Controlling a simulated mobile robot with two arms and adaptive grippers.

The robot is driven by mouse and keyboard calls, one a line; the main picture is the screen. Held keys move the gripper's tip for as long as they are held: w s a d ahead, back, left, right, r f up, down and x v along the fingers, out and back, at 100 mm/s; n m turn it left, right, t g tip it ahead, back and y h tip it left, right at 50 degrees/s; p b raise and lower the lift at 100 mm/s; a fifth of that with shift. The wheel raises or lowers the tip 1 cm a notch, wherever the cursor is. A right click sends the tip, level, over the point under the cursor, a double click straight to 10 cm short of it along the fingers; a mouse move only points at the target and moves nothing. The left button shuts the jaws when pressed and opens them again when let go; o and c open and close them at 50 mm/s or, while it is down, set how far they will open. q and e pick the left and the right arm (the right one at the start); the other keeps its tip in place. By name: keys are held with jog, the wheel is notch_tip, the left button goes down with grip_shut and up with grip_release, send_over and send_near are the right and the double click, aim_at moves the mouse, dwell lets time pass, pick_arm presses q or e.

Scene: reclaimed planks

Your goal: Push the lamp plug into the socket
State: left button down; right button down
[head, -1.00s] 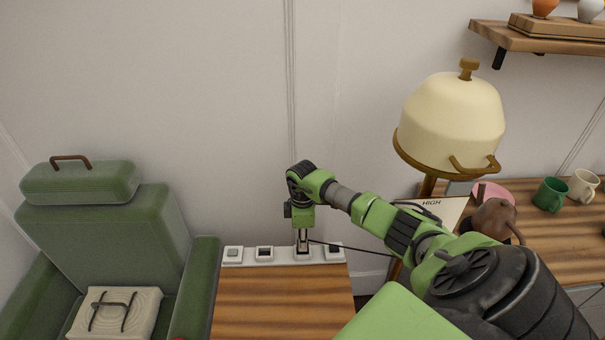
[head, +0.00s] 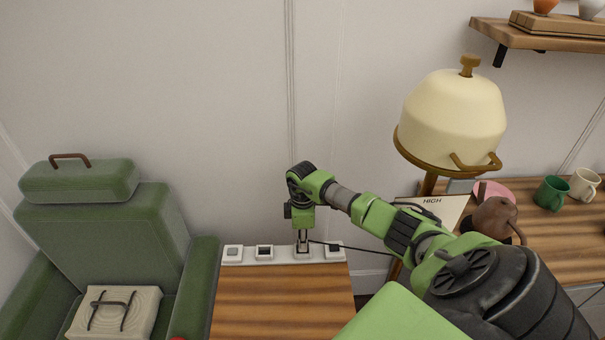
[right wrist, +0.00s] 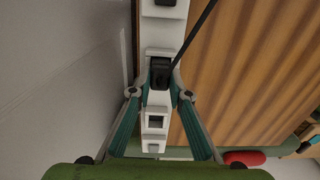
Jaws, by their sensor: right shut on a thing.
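The lamp (head: 452,118) has a cream shade with a brass rim and stands at the right. A white socket strip (head: 283,255) runs along the wall at the back of the wooden table. My right gripper (head: 303,246) points down over the strip. In the right wrist view its fingers are shut on the black plug (right wrist: 160,73), which sits over one socket unit of the strip (right wrist: 154,134). The plug's black cable (right wrist: 195,35) leads away toward the lamp side. The plug's underside is hidden, so I cannot tell how deep it sits. My left gripper is out of view.
A green armchair (head: 105,235) with a pale cushion stands at the left. The striped wooden tabletop (head: 280,295) in front of the strip is clear. At the right a second table holds a brown kettle-like pot (head: 492,218), a green mug (head: 551,193) and a cream mug (head: 583,185).

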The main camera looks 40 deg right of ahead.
jog(key=shift+f, duration=0.15)
jog(key=c, duration=1.8)
grip_release()
notch_tip(320, 180, up, 8)
jog(key=shift+f, duration=0.25)
